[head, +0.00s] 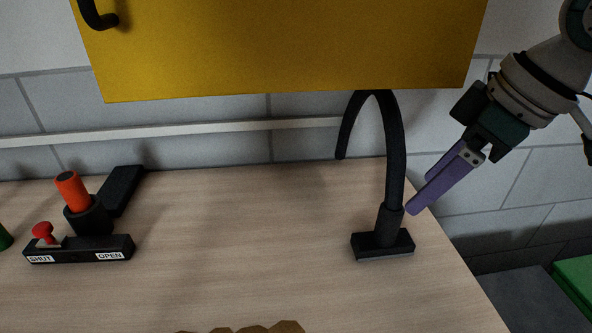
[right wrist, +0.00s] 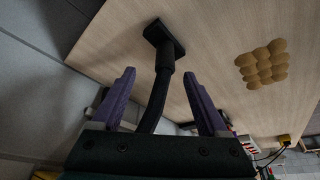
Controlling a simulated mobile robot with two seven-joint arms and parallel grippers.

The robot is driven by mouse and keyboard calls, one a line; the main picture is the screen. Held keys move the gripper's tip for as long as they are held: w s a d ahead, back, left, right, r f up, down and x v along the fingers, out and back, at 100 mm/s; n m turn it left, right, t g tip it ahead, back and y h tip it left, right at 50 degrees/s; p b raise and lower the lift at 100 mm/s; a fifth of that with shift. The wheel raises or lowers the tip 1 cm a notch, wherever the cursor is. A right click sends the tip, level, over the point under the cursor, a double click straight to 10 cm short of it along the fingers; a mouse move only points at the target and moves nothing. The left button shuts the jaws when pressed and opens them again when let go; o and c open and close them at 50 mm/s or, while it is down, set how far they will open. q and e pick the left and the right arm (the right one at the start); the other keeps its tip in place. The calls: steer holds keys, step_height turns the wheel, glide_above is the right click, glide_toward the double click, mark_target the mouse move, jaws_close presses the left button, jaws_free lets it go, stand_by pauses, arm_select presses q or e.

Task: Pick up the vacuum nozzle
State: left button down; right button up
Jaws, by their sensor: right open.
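What looks like the vacuum nozzle, an orange-red tube (head: 71,191) in a black collar with a flat black head (head: 121,190), lies at the left on the wooden table (head: 250,230); I cannot be sure it is the nozzle. A black curved gooseneck (head: 395,150) stands upright on a black base (head: 382,244) at the table's right. My right gripper (head: 419,194), with purple fingers, is open just right of its stem. In the right wrist view, the gooseneck (right wrist: 151,110) shows between the spread fingers (right wrist: 159,73), with its base beyond. My left gripper is not in view.
A black block (head: 80,250) marked SHUT and OPEN, with a red knob (head: 43,230), sits before the tube. A yellow cabinet (head: 280,45) hangs above. Brown lumps (head: 255,327) lie at the front; they show whole in the right wrist view (right wrist: 262,66). The table's middle is clear.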

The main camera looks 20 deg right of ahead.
mark_target(390, 220)
steer(key=x, duration=0.3)
steer(key=shift+s+a+f, duration=0.15)
steer(key=shift+f, duration=0.1)
steer(key=x, duration=0.5)
steer(key=shift+a+f+b, duration=0.2)
steer(key=shift+a+b, duration=0.1)
steer(key=shift+a, duration=0.1)
jaws_close()
